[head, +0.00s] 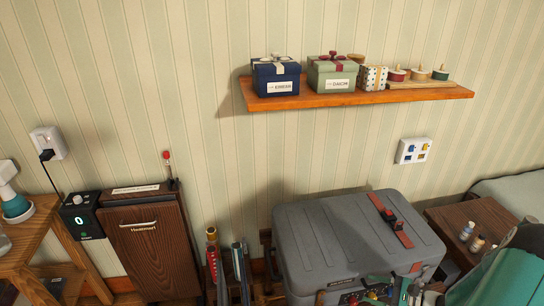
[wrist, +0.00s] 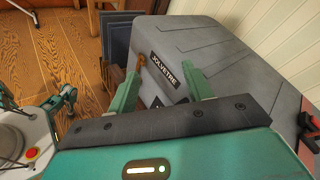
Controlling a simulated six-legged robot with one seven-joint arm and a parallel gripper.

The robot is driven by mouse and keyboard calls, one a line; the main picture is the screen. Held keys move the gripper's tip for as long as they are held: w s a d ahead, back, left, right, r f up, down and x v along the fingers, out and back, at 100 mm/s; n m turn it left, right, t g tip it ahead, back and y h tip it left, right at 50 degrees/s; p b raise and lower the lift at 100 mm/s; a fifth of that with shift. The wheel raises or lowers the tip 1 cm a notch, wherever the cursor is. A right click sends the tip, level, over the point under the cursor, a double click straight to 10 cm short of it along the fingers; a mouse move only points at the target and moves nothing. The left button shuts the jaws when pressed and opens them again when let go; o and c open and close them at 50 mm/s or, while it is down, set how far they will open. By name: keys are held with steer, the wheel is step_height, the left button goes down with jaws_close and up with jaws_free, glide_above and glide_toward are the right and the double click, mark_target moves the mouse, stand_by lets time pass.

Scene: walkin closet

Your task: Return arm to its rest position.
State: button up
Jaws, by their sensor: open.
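In the wrist view my gripper (wrist: 163,88) is open, with its two green fingers apart and nothing between them. The fingers point at the front of a large grey case (wrist: 235,50) with a dark label. I cannot tell whether they touch it. In the head view the same grey case (head: 320,245) stands against the wall, with a red-brown strap on its lid. Teal parts of my arm show at the lower right of the head view. The fingertips are not clear there.
A wooden shelf (head: 350,96) holds a blue box (head: 275,78), a green box (head: 332,74) and smaller items. A brown cabinet (head: 152,245) stands left of the case. A side table (head: 475,222) with small bottles is at right. Wooden floor (wrist: 55,65) shows left of the case.

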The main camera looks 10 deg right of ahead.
steer(key=a+r+n+g+h, duration=0.2)
steer(key=a+r+n+g, duration=0.25)
steer(key=a+r, duration=0.35)
steer(key=a+r+n+g+h, duration=0.2)
steer(key=a+r+n+g, duration=0.3)
steer(key=r, duration=0.6)
steer(key=s+a+r+n+t+h, duration=0.2)
steer(key=s+a+r+n, duration=0.3)
steer(key=r, duration=0.3)
steer(key=s+a+r+n+t+h, duration=0.3)
steer(key=s+a+r+n+h, duration=0.2)
steer(key=s+r, duration=0.2)
steer(key=shift+r, duration=0.45)
